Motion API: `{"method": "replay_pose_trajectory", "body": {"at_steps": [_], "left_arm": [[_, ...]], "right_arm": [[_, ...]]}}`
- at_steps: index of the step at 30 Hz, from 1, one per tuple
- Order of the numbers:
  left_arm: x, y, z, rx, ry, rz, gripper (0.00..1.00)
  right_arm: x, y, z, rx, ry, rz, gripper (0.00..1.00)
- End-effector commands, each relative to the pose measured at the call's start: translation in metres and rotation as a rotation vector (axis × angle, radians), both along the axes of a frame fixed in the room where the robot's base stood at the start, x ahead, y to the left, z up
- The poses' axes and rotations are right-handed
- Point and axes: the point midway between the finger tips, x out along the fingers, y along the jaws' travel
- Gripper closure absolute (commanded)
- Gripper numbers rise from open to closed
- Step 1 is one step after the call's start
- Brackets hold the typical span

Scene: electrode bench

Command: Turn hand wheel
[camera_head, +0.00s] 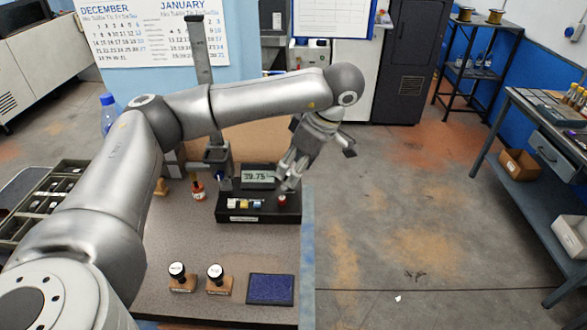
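I cannot make out a clear hand wheel in the head view. A dark vertical stand (203,95) rises at the back of the bench, with a dark clamp-like part (216,156) low on it; my arm crosses in front of the stand. My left gripper (285,180) points down over the right end of a black instrument base (257,218), just above a small red-topped part (283,200). Whether the fingers touch that part or are shut I cannot tell. My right gripper is not in view.
A display reading 39.75 (258,177) stands behind the base. A small red-labelled bottle (198,190), two stamps (181,279) (217,280) and a blue pad (270,289) are on the bench. A tray (42,205) lies at left. Open floor lies right of the bench.

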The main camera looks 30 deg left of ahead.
Motion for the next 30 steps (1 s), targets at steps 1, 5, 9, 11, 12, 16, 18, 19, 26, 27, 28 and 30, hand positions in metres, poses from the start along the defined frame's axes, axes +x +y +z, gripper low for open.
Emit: {"method": "replay_pose_trajectory", "body": {"at_steps": [1,5,9,11,12,16,18,19,26,27,28,30], "left_arm": [[0.0,0.002,-0.005,-0.001,0.001,-0.001,0.48],[-0.001,0.005,-0.013,0.0,0.001,-0.002,0.48],[-0.001,0.007,-0.016,0.0,-0.001,-0.001,0.48],[-0.001,0.007,-0.016,0.0,-0.001,0.0,0.48],[0.0,0.007,-0.016,0.0,-0.002,-0.001,0.48],[0.0,0.007,-0.016,0.0,-0.001,0.0,0.48],[0.0,0.007,-0.016,0.0,-0.001,0.0,0.57],[0.0,0.007,-0.016,0.0,-0.001,0.0,0.61],[-0.001,0.007,-0.016,0.0,-0.001,-0.001,0.9],[-0.001,0.007,-0.016,0.0,-0.001,-0.001,0.93],[-0.001,0.007,-0.016,0.0,-0.001,-0.001,0.93],[-0.001,0.007,-0.018,0.0,-0.001,-0.013,0.93]], "right_arm": [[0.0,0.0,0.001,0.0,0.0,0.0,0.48],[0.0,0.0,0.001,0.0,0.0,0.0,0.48],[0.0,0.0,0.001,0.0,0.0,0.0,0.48],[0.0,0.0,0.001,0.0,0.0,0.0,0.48],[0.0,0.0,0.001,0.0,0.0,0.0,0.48],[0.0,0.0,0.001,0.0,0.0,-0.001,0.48],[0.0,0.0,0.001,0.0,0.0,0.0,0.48],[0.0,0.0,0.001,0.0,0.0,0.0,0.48],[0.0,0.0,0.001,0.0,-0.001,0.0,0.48],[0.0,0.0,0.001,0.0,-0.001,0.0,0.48],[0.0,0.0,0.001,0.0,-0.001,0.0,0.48],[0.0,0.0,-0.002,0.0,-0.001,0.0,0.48]]}}
